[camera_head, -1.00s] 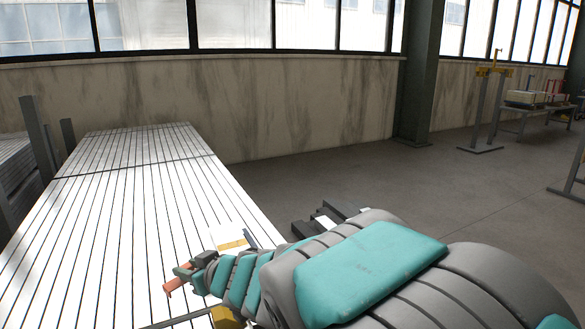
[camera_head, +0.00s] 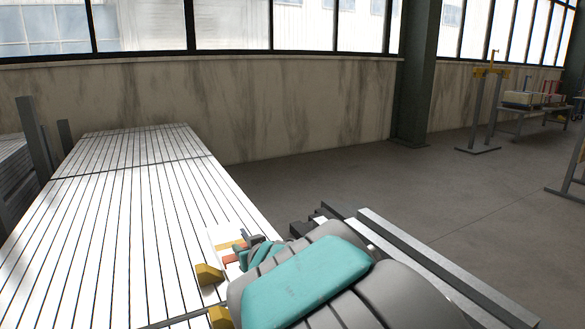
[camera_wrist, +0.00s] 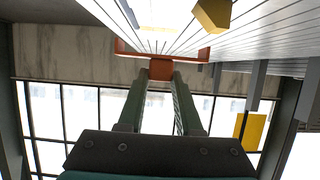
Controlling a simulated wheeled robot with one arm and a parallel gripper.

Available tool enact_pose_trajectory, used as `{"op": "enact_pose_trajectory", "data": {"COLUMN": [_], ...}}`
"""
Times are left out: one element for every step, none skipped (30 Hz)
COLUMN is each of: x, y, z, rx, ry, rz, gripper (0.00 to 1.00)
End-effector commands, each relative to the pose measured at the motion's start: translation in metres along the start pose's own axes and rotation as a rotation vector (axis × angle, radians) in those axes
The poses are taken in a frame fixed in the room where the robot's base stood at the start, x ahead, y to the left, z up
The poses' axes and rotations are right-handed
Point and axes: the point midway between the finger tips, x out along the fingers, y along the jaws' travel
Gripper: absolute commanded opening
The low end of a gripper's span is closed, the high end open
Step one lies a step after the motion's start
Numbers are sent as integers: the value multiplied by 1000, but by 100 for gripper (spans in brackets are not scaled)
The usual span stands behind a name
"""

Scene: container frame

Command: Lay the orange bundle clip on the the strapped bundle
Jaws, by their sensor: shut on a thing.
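The orange bundle clip (camera_wrist: 160,69) is between the two green fingers of my gripper (camera_wrist: 160,82) in the wrist view. It has a wide bar with short upturned ends. In the head view, my gripper (camera_head: 240,252) is small and partly hidden by my arm, and a bit of the clip (camera_head: 229,259) shows beside it. The strapped bundle (camera_head: 120,225) is a long stack of white slats with a dark line across it. My gripper is over or near its right edge; the head view does not show whether the clip touches it.
A white card with a yellow stripe (camera_head: 222,236) is by my gripper. Yellow blocks (camera_head: 208,274) are at the bundle's right side. Grey posts (camera_head: 33,140) stand at its left. Grey rails (camera_head: 430,262) lie right of my arm. The floor (camera_head: 330,170) beyond is clear.

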Motion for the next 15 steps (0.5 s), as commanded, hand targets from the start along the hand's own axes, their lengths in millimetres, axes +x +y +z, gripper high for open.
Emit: {"op": "enact_pose_trajectory", "data": {"x": [3,4,5,5,5,4,2,0,-3,-5,-8,-13,-16,-18,-22], "y": [24,40,61,77,93,114,130,144,163,176,188,203,213,222,232], "z": [6,8,12,15,19,24,27,30,34,37,41,44,47,49,52], "rx": [21,37,62,78,96,119,136,153,174,190,205,222,235,246,258], "ry": [-2,-1,0,0,-1,-3,-3,-3,-1,0,-1,-1,0,1,1], "rz": [61,102,157,200,242,300,341,380,431,467,502,545,574,599,629], "gripper": [0,0,0,0,0,0,0,0,0,0,0,0,0,0,0]}}
